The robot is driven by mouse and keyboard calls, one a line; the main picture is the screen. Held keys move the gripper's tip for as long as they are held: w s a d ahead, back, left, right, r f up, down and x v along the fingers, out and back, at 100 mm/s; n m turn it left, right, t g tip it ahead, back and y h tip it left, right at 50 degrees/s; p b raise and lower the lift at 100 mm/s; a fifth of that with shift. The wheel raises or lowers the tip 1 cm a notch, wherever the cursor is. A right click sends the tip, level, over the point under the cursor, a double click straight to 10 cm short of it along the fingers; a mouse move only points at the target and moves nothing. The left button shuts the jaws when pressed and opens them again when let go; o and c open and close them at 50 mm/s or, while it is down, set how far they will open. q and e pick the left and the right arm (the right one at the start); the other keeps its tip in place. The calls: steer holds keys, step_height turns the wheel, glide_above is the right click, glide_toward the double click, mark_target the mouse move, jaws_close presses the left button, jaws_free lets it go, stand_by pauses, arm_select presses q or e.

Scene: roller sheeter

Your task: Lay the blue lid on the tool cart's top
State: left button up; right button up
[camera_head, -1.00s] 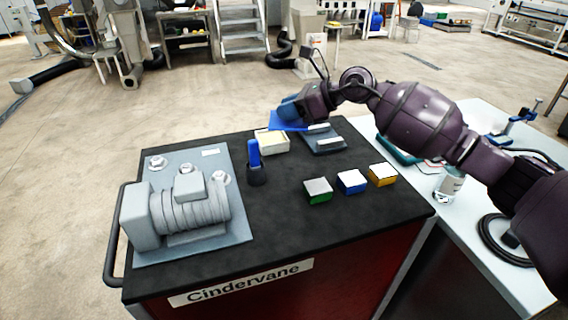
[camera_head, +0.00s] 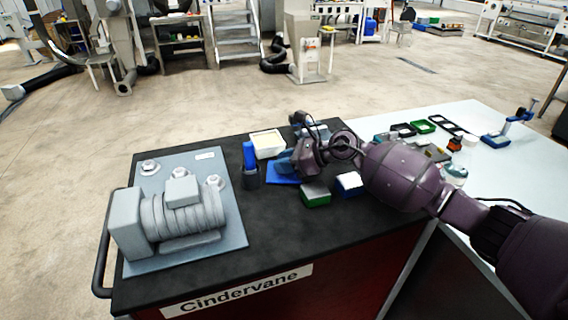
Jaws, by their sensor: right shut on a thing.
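The blue lid (camera_head: 283,175) is a flat blue plate at the middle of the tool cart's black top (camera_head: 262,225). My right gripper (camera_head: 287,162) comes in from the right and is shut on the lid, hiding part of it. The lid looks level and low over the cart top; I cannot tell whether it touches it. It lies just right of a dark cup with a blue handle (camera_head: 250,160) and in front of a white open box (camera_head: 267,145). My left gripper is not in view.
A grey motor on a plate (camera_head: 180,215) fills the cart's left side. Green (camera_head: 316,194) and blue (camera_head: 349,184) white-topped boxes stand close right of the lid. The cart top's front middle is clear. A white table (camera_head: 500,165) with trays and a blue clamp (camera_head: 508,130) adjoins at right.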

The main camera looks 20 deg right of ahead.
steer(key=shift+f, duration=0.2)
steer(key=o, duration=0.9)
steer(key=shift+o, duration=0.2)
steer(key=shift+d+r, duration=0.1)
steer(key=shift+r, duration=0.1)
steer(key=v, duration=1.1)
steer(key=shift+s+d+r, duration=0.1)
steer(key=shift+s+d, duration=0.1)
steer(key=shift+d, duration=0.05)
steer(key=shift+s, duration=0.1)
